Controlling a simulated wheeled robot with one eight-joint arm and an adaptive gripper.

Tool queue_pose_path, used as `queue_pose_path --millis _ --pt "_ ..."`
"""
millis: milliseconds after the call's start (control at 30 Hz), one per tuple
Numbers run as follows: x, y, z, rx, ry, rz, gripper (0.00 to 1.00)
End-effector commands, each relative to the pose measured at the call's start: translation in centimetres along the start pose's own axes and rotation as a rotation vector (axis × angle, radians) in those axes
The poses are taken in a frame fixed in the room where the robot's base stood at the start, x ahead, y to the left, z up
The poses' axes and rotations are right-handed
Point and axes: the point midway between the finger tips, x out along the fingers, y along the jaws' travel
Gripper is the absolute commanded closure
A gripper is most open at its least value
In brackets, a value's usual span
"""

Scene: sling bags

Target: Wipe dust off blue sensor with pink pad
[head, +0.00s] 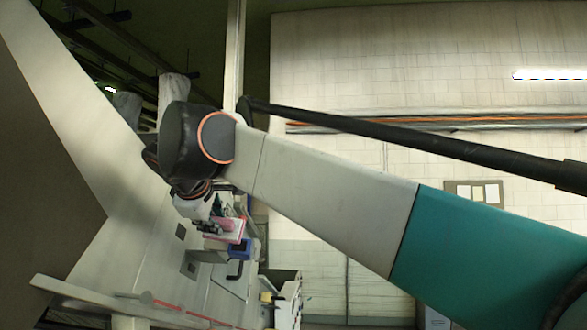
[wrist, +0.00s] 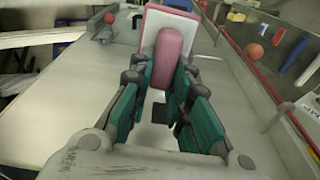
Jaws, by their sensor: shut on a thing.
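My gripper (wrist: 165,75) is shut on the pink pad (wrist: 172,50), whose rounded grip stands between the teal-lined fingers in the wrist view. The pad's broad, pale pink plate lies beyond the fingertips. In the head view my gripper (head: 208,225) is small and partly hidden by my wrist, with the pink pad (head: 236,232) at its end. A blue thing (head: 240,248), likely the blue sensor, shows just below the pad there. In the wrist view a blue patch (wrist: 180,4) peeks out behind the plate. I cannot tell whether pad and blue thing touch, and no dust can be made out.
In the wrist view a red ball (wrist: 109,18) is at the upper left and an orange ball (wrist: 253,52) at the right near a red rail (wrist: 240,50). The pale surface around my gripper is mostly bare.

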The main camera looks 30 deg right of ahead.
Motion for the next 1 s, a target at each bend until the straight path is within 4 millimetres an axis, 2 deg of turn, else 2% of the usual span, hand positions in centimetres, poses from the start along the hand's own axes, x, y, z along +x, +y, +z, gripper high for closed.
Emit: queue_pose_path --millis 267,600,1000 --pt "-0.6 0.0 0.1 -0.001 0.001 0.000 1.00" --pt "-3.1 0.0 0.1 0.000 0.001 -0.001 1.00" --pt "-3.0 -0.1 0.1 0.000 0.000 0.000 1.00"
